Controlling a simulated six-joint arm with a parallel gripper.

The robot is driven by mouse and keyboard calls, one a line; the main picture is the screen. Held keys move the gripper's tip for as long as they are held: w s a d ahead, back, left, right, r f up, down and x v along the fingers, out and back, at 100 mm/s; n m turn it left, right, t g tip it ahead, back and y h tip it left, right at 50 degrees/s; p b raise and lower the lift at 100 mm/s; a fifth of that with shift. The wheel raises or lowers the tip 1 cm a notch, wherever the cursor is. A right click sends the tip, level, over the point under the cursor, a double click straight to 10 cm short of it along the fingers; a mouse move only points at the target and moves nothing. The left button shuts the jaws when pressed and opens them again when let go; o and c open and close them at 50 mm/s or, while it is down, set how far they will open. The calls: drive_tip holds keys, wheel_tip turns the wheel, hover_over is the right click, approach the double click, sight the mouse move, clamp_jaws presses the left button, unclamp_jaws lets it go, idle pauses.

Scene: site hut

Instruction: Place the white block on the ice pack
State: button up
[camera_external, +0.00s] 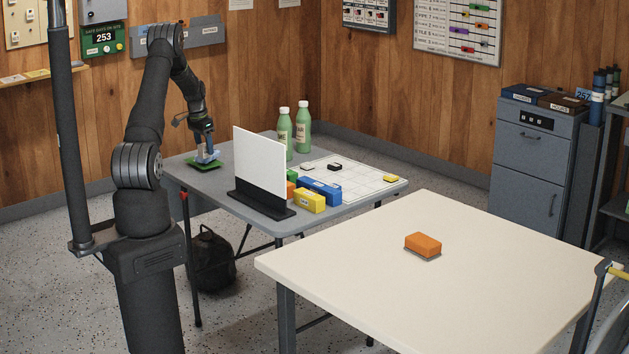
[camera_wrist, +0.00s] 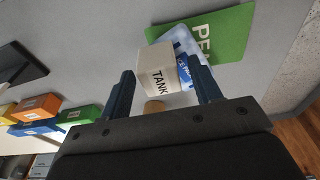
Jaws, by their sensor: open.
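The white block (camera_wrist: 156,76), an off-white box marked TANK, is between the spread fingers of my gripper (camera_wrist: 160,69) in the wrist view. My gripper is open, with a finger on each side of the block. The pale blue-white ice pack (camera_wrist: 181,37) shows behind and to the right of the block, over a green mat (camera_wrist: 228,32) with lettering. The block hides part of the pack; whether it rests on it I cannot tell. In the outside view my gripper (camera_external: 205,151) is low over the grey table by the green mat (camera_external: 197,168).
A white upright panel (camera_external: 259,158) on a black foot stands right of my gripper. Beyond it are green bottles (camera_external: 284,133), coloured boxes (camera_external: 310,199) and a white grid board (camera_external: 350,182). An orange block (camera_external: 422,243) lies on the otherwise clear cream table (camera_external: 480,290).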

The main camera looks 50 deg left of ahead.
sight(204, 144)
wheel_tip(204, 144, up, 12)
drive_tip(key=s, duration=0.1)
drive_tip(key=shift+s+f, duration=0.25)
drive_tip(key=shift+s, duration=0.15)
drive_tip(key=f, duration=0.4)
drive_tip(key=w+f, duration=0.1)
drive_tip(key=f, duration=0.7)
drive_tip(key=shift+w+f, duration=0.25)
drive_tip(key=shift+w, duration=0.15)
wheel_tip(204, 144, up, 3)
drive_tip(key=shift+r, duration=0.75)
